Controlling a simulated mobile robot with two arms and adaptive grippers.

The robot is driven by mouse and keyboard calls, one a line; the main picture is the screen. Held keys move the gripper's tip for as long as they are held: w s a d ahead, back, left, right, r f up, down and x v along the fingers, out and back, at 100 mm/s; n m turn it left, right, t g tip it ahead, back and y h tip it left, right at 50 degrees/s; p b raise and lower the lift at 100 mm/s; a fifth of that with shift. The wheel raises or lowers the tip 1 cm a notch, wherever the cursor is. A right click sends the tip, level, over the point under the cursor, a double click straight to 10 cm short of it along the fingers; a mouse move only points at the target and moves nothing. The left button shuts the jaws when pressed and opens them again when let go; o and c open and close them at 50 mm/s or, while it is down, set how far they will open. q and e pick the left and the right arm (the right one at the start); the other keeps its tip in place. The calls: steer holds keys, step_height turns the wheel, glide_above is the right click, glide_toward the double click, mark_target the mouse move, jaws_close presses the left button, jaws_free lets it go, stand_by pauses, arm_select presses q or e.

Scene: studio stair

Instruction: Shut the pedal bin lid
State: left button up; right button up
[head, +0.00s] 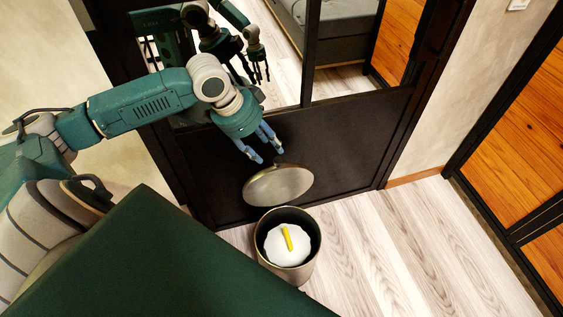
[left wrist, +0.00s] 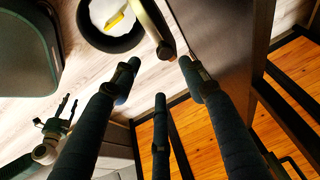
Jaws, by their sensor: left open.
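The pedal bin (head: 311,262) stands on the floor with its round metal lid (head: 278,186) raised, leaning back behind the opening near the black panel. Inside lies something white with a yellow piece on it. My left gripper (head: 266,151) is open and empty, with its fingertips just above the lid's upper edge; I cannot tell whether they touch. In the left wrist view, the left gripper (left wrist: 165,68) has its fingers apart beside the lid's edge (left wrist: 154,28), and the bin (left wrist: 112,43) is at the top. My right gripper (left wrist: 60,114) shows small there, fingers spread, away from the bin.
A black-framed glazed panel (head: 330,150) stands right behind the bin and reflects my arms. Orange wooden doors (head: 515,120) are at the right. The pale wooden floor (head: 400,250) right of the bin is clear.

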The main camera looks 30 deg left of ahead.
mark_target(279, 159)
arm_select(q)
steer(key=x, duration=0.2)
steer(key=b+x, duration=0.1)
steer(key=x, duration=0.2)
steer(key=b+x, duration=0.1)
steer(key=x, duration=0.1)
steer(key=shift+w+a+f, duration=0.15)
steer(key=shift+w+a, duration=0.1)
steer(key=shift+w, duration=0.2)
steer(key=shift+w+d+f, duration=0.1)
steer(key=shift+w+f, duration=0.1)
steer(key=shift+f, duration=0.4)
arm_select(e)
steer(key=w+r, duration=0.3)
steer(key=r, duration=0.3)
steer(key=shift+t, duration=0.3)
arm_select(q)
jaws_close()
